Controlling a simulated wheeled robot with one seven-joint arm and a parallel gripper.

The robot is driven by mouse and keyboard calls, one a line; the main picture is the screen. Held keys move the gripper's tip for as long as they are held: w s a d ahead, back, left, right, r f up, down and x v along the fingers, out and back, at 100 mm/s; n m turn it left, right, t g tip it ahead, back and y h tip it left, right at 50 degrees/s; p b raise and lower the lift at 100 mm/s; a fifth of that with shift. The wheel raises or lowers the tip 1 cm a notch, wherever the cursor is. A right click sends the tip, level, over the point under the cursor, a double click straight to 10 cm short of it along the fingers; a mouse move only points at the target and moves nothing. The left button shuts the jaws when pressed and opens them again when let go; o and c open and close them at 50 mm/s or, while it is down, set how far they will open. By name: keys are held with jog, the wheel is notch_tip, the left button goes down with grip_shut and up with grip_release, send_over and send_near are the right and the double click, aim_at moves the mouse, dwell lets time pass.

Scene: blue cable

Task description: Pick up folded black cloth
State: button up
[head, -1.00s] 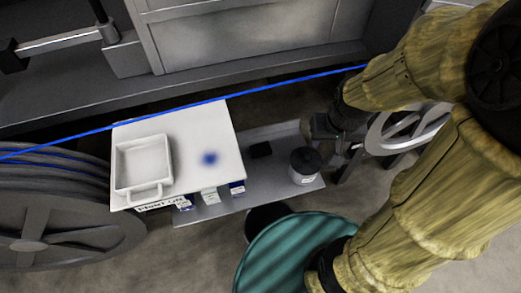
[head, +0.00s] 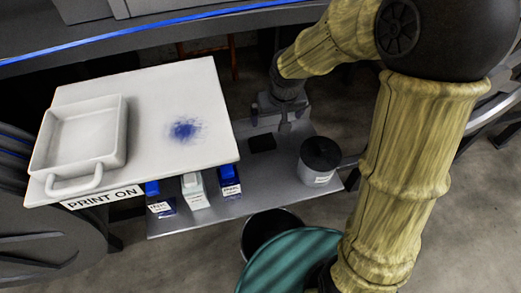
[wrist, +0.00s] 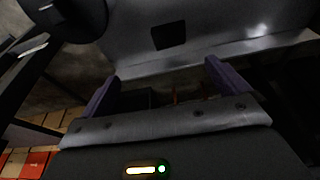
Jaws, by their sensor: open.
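The folded black cloth (head: 262,143) is a small flat dark square lying on the grey metal shelf (head: 215,215). In the wrist view the cloth (wrist: 170,36) shows near the top middle, beyond my fingertips. My gripper (head: 270,121) is open and empty at the back of the shelf, just behind the cloth in the head view. In the wrist view my gripper (wrist: 166,80) has its two purple fingers spread wide with nothing between them. The cloth is apart from the fingers.
A grey canister with a black lid (head: 320,157) stands right of the cloth. A raised white board (head: 205,90) with a blue smudge and a white tray (head: 122,135) is at left. Several small boxes (head: 194,190) sit under it. A teal drum (head: 290,265) stands in front.

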jog(key=w+a+f, duration=0.1)
jog(key=w+a+f+b, duration=0.1)
jog(key=f, duration=0.1)
jog(key=shift+w+a+b, duration=0.1)
jog(key=shift+b, duration=0.2)
jog(key=shift+f, duration=0.15)
jog(key=b, duration=0.4)
send_over(263, 141)
jog(key=s, duration=0.2)
jog(key=f, duration=1.1)
jog(key=shift+w+d+f, duration=0.2)
jog(key=shift+w+f, duration=0.05)
jog(key=shift+f, duration=0.1)
